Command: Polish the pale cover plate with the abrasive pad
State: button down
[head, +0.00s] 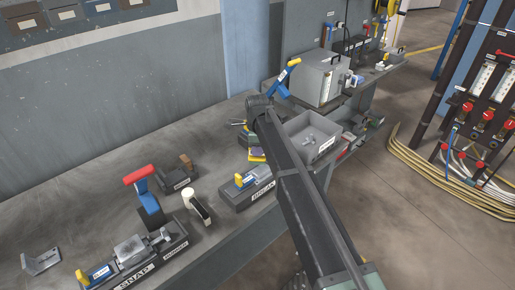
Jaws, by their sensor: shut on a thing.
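My arm reaches from the lower right up over the bench, and its dark end hides part of the bench. I cannot make out my gripper's fingers or anything held in them. A small yellow item (257,155) shows beside the arm, partly hidden; I cannot tell whether it is the abrasive pad. A pale grey metal piece (130,250) sits in the fixture marked SNAP (135,284). A flat grey metal piece with a raised edge (40,262) lies on the bench at the far left. I cannot tell which is the cover plate.
A grey box (320,78) stands farther back. The bench's left middle is clear.

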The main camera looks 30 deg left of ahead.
jog(key=shift+r+p, duration=0.85)
jog(key=shift+r, duration=0.55)
notch_tip(320, 180, up, 3)
jog(key=p, duration=0.3)
jog(key=shift+r, duration=0.15)
jog(key=shift+f, duration=0.2)
